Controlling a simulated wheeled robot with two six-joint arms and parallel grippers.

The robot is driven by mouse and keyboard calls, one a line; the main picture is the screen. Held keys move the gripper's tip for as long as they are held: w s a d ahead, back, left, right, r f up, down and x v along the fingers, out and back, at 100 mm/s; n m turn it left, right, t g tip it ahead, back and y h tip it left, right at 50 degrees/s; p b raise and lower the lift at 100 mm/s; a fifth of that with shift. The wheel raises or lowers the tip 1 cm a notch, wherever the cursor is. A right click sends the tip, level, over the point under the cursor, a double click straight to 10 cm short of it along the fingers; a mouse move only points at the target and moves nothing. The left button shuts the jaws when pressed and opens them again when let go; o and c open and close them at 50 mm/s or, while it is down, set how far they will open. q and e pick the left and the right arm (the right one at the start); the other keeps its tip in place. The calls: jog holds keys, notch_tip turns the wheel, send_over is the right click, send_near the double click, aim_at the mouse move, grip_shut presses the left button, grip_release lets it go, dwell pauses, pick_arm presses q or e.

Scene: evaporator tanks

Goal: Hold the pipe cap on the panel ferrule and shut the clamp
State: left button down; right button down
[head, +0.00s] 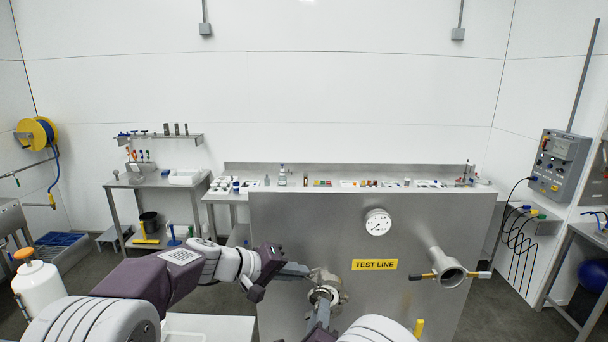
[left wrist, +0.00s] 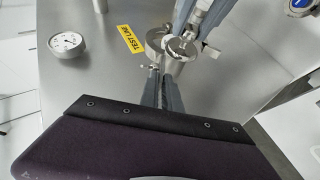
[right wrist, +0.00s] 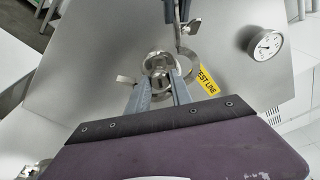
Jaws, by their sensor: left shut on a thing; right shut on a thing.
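The steel clamp (head: 327,276) is at the panel's ferrule, left of the yellow TEST LINE label; its ring shows in the left wrist view (left wrist: 154,38). The round steel pipe cap (right wrist: 157,62) is in front of the ring, between the fingers of my right gripper (right wrist: 161,76), which is shut on it. The cap also shows in the left wrist view (left wrist: 182,48). My left gripper (left wrist: 157,74) is shut on a thin part of the clamp beside the ring. The ferrule is mostly hidden, and I cannot tell whether the cap sits flush on it.
The steel panel (head: 290,225) carries a gauge (head: 378,222), the TEST LINE label (head: 374,264) and, to the right, a flared pipe end (head: 449,272) with handles. Small parts lie on the bench behind the panel. Both my arms crowd the space around the clamp.

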pick_arm(q)
jog(key=f+h, duration=0.1)
jog(key=a+f, duration=0.1)
jog(key=f, duration=0.1)
jog(key=shift+s+h, duration=0.2)
jog(key=shift+h, duration=0.2)
